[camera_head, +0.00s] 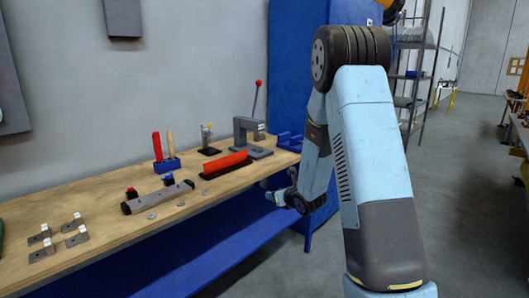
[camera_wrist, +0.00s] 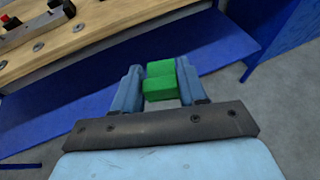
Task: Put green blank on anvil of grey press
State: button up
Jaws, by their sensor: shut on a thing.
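The green blank (camera_wrist: 160,88) sits between the two blue fingers of my gripper (camera_wrist: 158,84) in the wrist view, and they are shut on it. The head view does not show the blank. The grey press (camera_head: 243,130) stands at the far end of the workbench in the head view, with a red-knobbed lever upright. Its base (camera_head: 258,153) lies on the bench top; the anvil is too small to make out clearly. My gripper (camera_head: 276,184) is beyond the bench's front edge, lower than the press and to its right.
On the bench (camera_head: 100,212) stand a red bar on a black holder (camera_head: 226,164), a blue tool stand (camera_head: 167,165), a grey fixture (camera_head: 158,197) and metal brackets (camera_head: 75,235). A blue tray (camera_head: 289,141) lies right of the press.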

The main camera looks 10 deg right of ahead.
aim_at(258, 149)
jog(key=z, duration=0.1)
jog(key=i, duration=1)
jog(key=u, duration=0.05)
